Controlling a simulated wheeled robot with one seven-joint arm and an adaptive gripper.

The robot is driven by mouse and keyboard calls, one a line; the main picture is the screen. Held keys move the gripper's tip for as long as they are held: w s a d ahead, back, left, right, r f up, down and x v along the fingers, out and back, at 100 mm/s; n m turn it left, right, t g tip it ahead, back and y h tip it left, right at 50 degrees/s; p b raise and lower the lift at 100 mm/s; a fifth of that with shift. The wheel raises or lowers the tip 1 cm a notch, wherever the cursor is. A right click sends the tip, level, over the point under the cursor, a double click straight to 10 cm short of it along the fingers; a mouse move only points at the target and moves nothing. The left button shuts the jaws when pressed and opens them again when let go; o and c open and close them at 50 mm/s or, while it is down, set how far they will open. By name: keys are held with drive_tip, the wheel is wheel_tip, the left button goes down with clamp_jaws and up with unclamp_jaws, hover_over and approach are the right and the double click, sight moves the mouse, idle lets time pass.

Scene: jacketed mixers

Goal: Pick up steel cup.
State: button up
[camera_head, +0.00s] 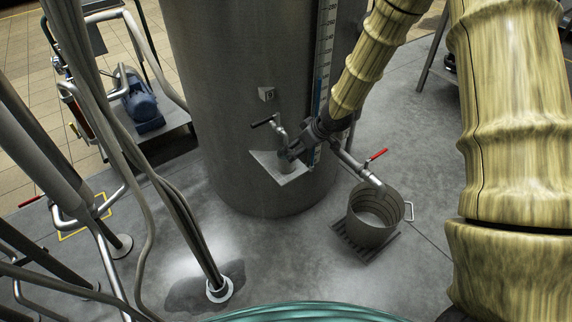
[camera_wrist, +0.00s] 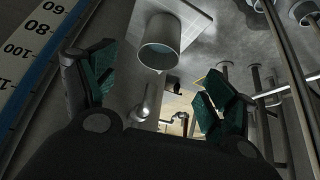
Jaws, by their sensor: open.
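The steel cup (camera_wrist: 158,46) is a plain grey cylinder on a small pale shelf (camera_wrist: 200,22) fixed to the tank. In the wrist view it lies beyond my fingertips, roughly between their lines. My gripper (camera_wrist: 155,75) is open, with green pads apart on either side and nothing between them. In the head view my gripper (camera_head: 294,149) is right at the shelf (camera_head: 290,178), close to the cup (camera_head: 286,160). The gripper partly hides the cup there, and I cannot tell from that view whether they touch.
A tap with a black handle (camera_head: 265,121) stands above the shelf on the large tank (camera_head: 235,80). A drain pipe with a red-handled valve (camera_head: 376,155) sits right of my gripper, above a metal bucket (camera_head: 368,233). A measuring scale (camera_wrist: 38,50) runs close beside the gripper.

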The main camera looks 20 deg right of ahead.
sight(286, 161)
drive_tip(key=shift+b+x, duration=0.65)
drive_tip(key=shift+x, duration=4.45)
drive_tip(key=shift+w+r, duration=0.15)
drive_tip(key=shift+w, duration=0.05)
drive_tip(key=c, duration=1.2)
